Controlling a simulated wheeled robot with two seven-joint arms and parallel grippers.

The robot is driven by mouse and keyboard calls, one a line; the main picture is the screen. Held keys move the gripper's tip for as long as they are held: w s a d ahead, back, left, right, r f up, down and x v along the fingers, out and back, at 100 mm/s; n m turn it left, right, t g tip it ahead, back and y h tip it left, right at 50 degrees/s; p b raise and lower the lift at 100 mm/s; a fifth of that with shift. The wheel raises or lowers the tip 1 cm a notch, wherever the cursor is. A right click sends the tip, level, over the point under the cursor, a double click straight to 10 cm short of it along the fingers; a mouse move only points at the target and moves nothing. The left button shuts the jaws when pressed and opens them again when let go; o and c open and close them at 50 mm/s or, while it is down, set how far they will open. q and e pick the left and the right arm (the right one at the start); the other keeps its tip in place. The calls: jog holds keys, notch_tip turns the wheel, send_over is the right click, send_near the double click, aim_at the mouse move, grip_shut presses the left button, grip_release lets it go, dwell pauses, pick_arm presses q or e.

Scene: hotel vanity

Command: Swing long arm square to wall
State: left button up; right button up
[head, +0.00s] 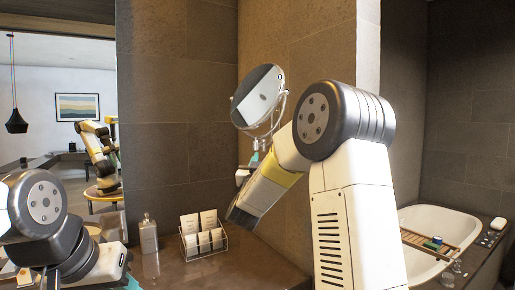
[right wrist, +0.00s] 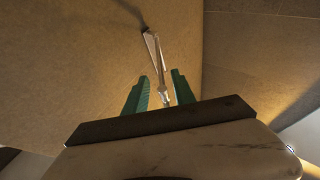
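A round mirror (head: 258,95) in a silver yoke stands out near the wall corner in the head view, tilted. Its long arm is mostly hidden there by my right arm. In the right wrist view the silver long arm (right wrist: 154,58) runs from a dark mount on the wall down to between my green fingertips. My right gripper (head: 252,162) is just below the mirror; in the right wrist view its fingers (right wrist: 160,92) stand apart on either side of the arm's near end, with gaps showing. My left gripper (head: 132,283) is low at the left, cut off by the frame edge.
On the dark counter (head: 205,272) stand a glass bottle (head: 148,234) and a wire rack of cards and packets (head: 203,235). A wall mirror at the left reflects the room and my body. A bathtub (head: 430,225) with a wooden tray is at the right.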

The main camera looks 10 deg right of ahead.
aim_at(268, 145)
jog(key=x, duration=0.7)
jog(key=shift+w+d+r, duration=0.1)
jog(key=shift+w+r, duration=0.1)
grip_shut()
dwell(1.2)
